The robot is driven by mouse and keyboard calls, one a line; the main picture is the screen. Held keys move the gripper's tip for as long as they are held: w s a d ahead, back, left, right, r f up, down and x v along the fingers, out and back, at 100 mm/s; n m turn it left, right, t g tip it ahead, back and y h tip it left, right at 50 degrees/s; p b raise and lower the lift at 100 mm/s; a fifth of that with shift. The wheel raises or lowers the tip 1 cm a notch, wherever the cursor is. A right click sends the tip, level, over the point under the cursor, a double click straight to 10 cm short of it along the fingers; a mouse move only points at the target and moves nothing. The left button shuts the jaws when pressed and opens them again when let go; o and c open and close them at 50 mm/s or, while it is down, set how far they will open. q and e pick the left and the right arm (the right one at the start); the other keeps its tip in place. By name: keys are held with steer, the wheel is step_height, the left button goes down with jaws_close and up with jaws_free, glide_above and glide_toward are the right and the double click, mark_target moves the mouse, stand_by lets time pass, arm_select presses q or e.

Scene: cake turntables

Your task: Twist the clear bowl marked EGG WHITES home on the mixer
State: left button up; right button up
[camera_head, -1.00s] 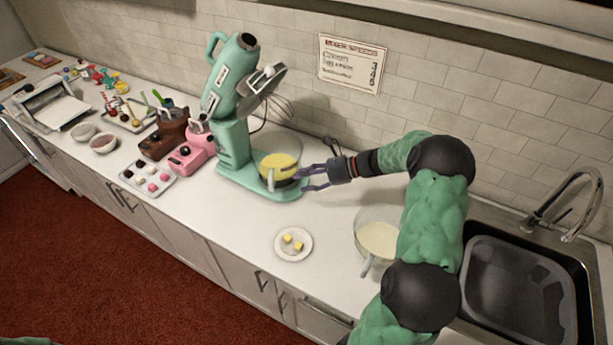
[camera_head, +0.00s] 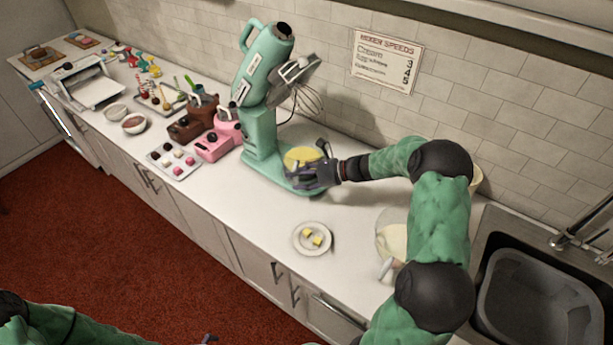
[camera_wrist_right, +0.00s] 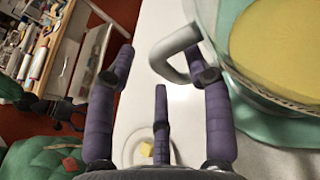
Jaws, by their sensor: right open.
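The teal mixer (camera_head: 262,120) stands against the wall, its head tilted up with a wire whisk. A clear bowl with yellow contents (camera_head: 303,156) sits on its base; no marking can be read. My right gripper (camera_head: 318,173) is open at the bowl's front right side. In the right wrist view, the bowl's grey looped handle (camera_wrist_right: 172,50) lies between the open fingers (camera_wrist_right: 160,72), nearest the right one; the fingers are not closed on it. A second clear bowl with pale contents (camera_head: 393,240) stands near the counter's front, partly behind my arm. Of my left gripper, only a possible tip shows at the bottom edge.
A white plate (camera_head: 313,239) with yellow pieces lies in front of the mixer. Pink (camera_head: 217,143) and brown (camera_head: 190,128) small mixers and a sweets tray (camera_head: 172,160) stand to the left. A sink (camera_head: 535,295) is at the right. A speeds sign (camera_head: 386,60) hangs on the wall.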

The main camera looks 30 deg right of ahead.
jaws_close()
steer(key=shift+w+a, duration=0.1)
steer(key=shift+a, duration=0.05)
steer(key=shift+w+a+m+t+h+b, duration=0.4)
steer(key=shift+w+a+m+t+h, duration=0.1)
steer(key=shift+m+t+h, duration=0.15)
stand_by(0.3)
steer(key=shift+w+a+m+t+h+b, duration=0.5)
steer(key=shift+w+m+h+b, duration=0.2)
steer(key=shift+b, duration=0.25)
